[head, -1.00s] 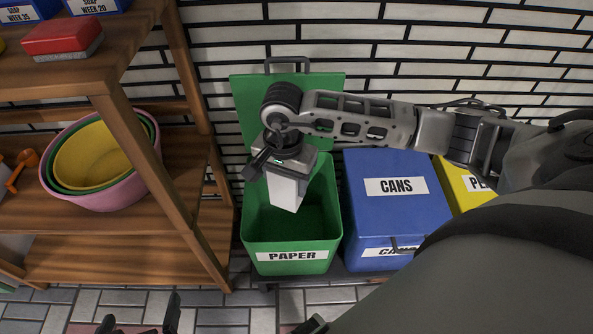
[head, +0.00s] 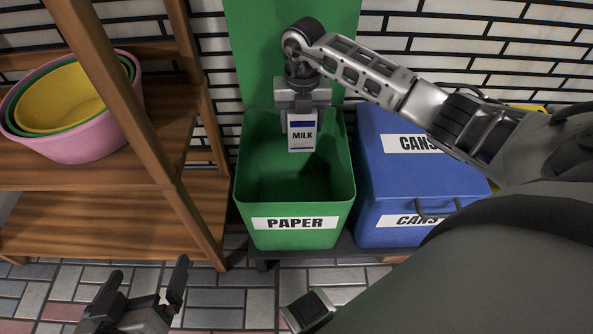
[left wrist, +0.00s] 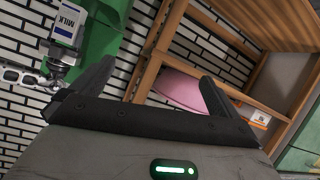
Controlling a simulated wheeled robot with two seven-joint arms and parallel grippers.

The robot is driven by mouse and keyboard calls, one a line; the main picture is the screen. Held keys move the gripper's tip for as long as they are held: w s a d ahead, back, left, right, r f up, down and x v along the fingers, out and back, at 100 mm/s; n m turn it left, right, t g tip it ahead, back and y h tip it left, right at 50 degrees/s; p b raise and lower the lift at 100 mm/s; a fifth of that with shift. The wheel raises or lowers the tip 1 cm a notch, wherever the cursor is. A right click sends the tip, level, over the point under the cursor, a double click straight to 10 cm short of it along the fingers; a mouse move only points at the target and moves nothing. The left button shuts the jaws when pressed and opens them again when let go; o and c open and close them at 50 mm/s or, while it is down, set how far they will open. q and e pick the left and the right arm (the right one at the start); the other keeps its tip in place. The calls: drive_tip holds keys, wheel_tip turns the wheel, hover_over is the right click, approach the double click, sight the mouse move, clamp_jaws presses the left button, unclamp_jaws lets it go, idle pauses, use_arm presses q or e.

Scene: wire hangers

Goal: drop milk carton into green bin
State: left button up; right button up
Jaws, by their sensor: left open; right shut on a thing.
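The milk carton (head: 302,134) is small and white with a dark blue band and the word MILK. My right gripper (head: 302,112) is shut on it and holds it over the open green bin (head: 293,222) labelled PAPER, near its back side. The bin's green lid (head: 255,60) stands raised behind it. In the left wrist view the milk carton (left wrist: 70,22) shows at the upper left. My left gripper (head: 145,292) is open and empty, low in front of the shelf; its fingers also show in the left wrist view (left wrist: 150,90).
A blue bin (head: 395,180) labelled CANS, with its lid shut, stands right of the green bin. A wooden shelf (head: 190,150) on the left holds nested pink, green and yellow tubs (head: 75,150). The tiled floor in front is clear.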

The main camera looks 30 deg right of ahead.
sight(302, 139)
wheel_tip(302, 139, down, 4)
drive_tip(key=b, duration=0.3)
drive_tip(key=shift+f+b, duration=0.25)
drive_tip(key=shift+b, duration=0.15)
drive_tip(key=shift+f+b, duration=0.6)
drive_tip(key=shift+f, duration=0.05)
use_arm(q)
drive_tip(key=r+t+h, duration=0.1)
drive_tip(key=d+r+n+t, duration=0.1)
drive_tip(key=shift+w+d+r+h, duration=0.15)
drive_tip(key=shift+d+r+h, duration=0.15)
drive_tip(key=shift+h, duration=0.1)
use_arm(e)
drive_tip(key=o, duration=1)
drive_tip(key=shift+o, duration=0.2)
